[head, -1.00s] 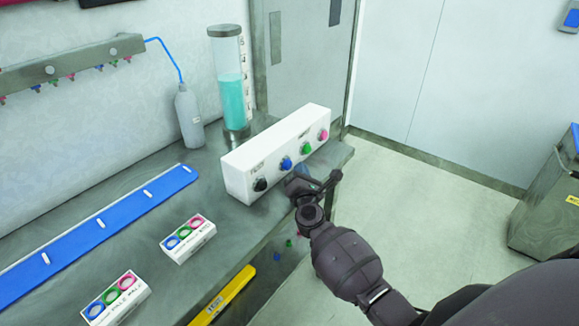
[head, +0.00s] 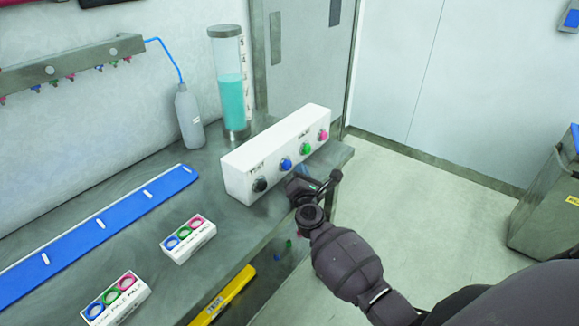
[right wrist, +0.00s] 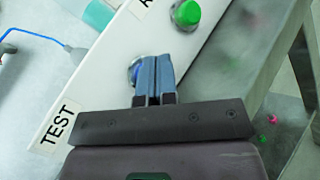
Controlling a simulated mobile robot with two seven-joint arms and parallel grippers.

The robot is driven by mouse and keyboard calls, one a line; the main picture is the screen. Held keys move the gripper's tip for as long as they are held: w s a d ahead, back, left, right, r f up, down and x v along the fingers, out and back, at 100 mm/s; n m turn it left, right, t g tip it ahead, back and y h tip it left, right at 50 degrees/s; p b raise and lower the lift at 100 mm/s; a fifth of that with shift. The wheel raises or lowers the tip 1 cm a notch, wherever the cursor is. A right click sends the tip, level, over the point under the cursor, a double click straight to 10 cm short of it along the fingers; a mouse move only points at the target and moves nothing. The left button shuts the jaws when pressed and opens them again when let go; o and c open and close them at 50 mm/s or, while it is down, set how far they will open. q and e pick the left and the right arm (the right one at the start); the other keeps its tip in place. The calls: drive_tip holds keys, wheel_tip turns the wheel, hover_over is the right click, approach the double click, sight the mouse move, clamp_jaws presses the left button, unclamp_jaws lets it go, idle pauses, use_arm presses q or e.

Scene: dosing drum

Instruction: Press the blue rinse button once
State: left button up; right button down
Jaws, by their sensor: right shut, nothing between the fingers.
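The blue button (head: 286,164) sits on the front of a white control box (head: 240,172) on the bench, between a black knob (head: 260,185) and a green button (head: 306,148). My right gripper (head: 296,184) is shut and empty, just in front of the box near the blue button. In the right wrist view the blue fingertips (right wrist: 156,72) lie together over the blue button (right wrist: 137,72), covering part of it. I cannot tell whether they touch it. The green button (right wrist: 187,14) is beside them. My left gripper is not in view.
A pink button (head: 323,135) is at the box's far end. A cylinder of teal liquid (head: 232,95) and a grey bottle (head: 188,118) stand behind the box.

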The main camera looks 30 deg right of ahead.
idle(0.4)
drive_tip(key=shift+w, duration=0.1)
idle(0.3)
drive_tip(key=shift+w+a+b, duration=0.15)
drive_tip(key=shift+w+b, duration=0.15)
drive_tip(key=shift+w+a, duration=0.1)
drive_tip(key=shift+w, duration=0.15)
idle(0.7)
drive_tip(key=shift+w+a, duration=0.1)
drive_tip(key=shift+w, duration=0.1)
idle(0.5)
drive_tip(key=shift+s, duration=0.1)
drive_tip(key=shift+s+d, duration=0.35)
drive_tip(key=shift+s, duration=0.4)
drive_tip(key=shift+s, duration=0.1)
